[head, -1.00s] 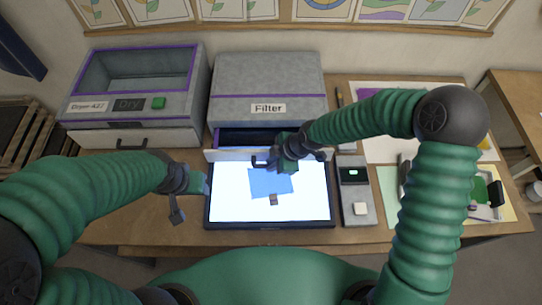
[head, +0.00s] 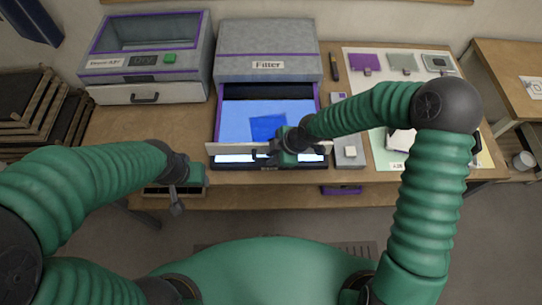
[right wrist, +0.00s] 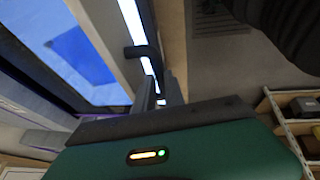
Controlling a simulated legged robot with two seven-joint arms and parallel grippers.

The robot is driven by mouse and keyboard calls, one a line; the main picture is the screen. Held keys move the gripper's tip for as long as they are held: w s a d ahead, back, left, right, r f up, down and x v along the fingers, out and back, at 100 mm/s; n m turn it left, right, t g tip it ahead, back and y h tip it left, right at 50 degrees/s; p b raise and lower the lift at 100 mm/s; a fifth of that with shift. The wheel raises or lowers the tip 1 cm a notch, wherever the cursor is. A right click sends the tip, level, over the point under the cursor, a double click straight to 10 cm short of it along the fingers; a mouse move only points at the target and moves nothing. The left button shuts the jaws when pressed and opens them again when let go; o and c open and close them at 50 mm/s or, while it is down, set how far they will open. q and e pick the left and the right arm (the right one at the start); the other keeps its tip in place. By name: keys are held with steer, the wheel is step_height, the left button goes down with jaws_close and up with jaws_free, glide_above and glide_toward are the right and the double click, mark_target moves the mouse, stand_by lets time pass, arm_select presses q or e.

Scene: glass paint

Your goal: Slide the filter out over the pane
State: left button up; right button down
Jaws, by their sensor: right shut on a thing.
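The grey Filter box (head: 268,38) stands at the back of the table, and its filter (head: 240,109) is slid out toward me as a purple-edged drawer. The lit pane lies under it; blue glass (head: 267,126) shows through the filter, and a bright strip of the pane (head: 235,158) shows before the filter's front board (head: 222,149). My right gripper (head: 284,150) is shut on the dark filter handle, which also shows in the right wrist view (right wrist: 143,51). My left gripper (head: 190,174) hangs empty left of the pane, its jaw opening unclear.
A dryer (head: 146,50) with a closed drawer stands at the back left. A small device (head: 349,150) sits right of the pane, near my right arm. Coloured sample pieces (head: 367,63) lie on a sheet at the right. The table between dryer and pane is clear.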

arm_select(q)
steer(key=shift+w, duration=0.1)
arm_select(e)
steer(key=shift+w+d, duration=0.1)
steer(key=shift+d, duration=0.1)
steer(key=c, duration=1.5)
jaws_free()
steer(key=shift+d, duration=0.1)
arm_select(q)
steer(key=shift+d, duration=0.45)
arm_select(e)
steer(key=shift+o, duration=0.5)
steer(key=shift+d, duration=0.1)
steer(key=shift+r, duration=0.4)
arm_select(q)
steer(key=shift+a+r+p, duration=0.2)
steer(key=shift+r+p, duration=0.95)
steer(key=shift+r, duration=0.05)
arm_select(e)
steer(key=v, duration=1.6)
arm_select(q)
steer(key=shift+a, duration=0.1)
arm_select(e)
steer(key=shift+d+f, duration=0.1)
